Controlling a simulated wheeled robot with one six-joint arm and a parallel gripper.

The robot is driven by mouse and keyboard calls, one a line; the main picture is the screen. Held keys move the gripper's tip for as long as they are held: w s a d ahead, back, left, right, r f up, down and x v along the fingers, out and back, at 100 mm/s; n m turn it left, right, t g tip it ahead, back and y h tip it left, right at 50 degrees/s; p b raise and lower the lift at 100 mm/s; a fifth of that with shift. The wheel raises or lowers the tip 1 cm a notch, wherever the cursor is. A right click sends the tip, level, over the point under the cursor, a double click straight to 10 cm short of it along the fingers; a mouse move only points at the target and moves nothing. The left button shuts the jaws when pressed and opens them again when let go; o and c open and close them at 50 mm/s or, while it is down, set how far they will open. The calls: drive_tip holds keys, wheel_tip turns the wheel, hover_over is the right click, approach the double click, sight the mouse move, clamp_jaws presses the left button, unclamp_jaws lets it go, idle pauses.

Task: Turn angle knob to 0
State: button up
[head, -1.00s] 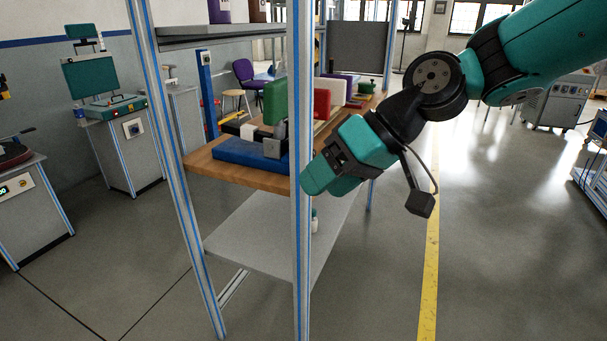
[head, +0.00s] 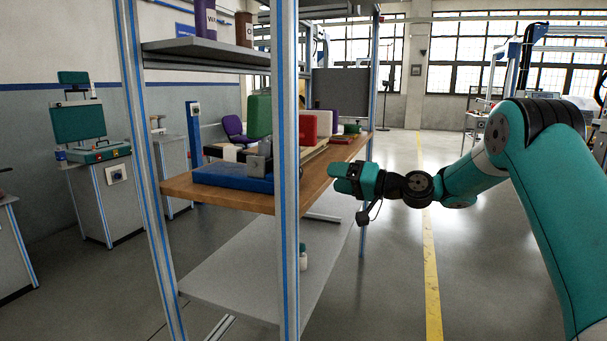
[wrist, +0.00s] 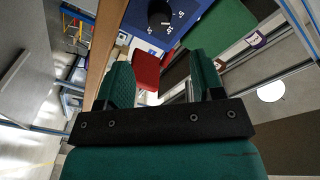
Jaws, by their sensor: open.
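A black knob (wrist: 160,14) with white angle marks around it sits on a blue panel (wrist: 143,44) at the top of the wrist view. The knob is partly cut off by the frame, and its exact setting is too small to read. My gripper (wrist: 162,72) is open and empty, its two green fingers apart, with the knob beyond the fingertips and not touched. In the head view my gripper (head: 341,178) is level with the wooden shelf, just off its right side. I cannot make out the knob in the head view.
In the head view, the wooden shelf (head: 225,198) carries a blue base (head: 222,180), a red block (head: 309,129) and a green block (head: 259,116). A metal post (head: 287,240) stands in front. Open floor lies right of the rack.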

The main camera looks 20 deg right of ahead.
sight(301, 174)
drive_tip(key=x, duration=0.9)
drive_tip(key=shift+w+a, duration=0.3)
drive_tip(key=c, duration=0.9)
drive_tip(key=shift+f, duration=0.15)
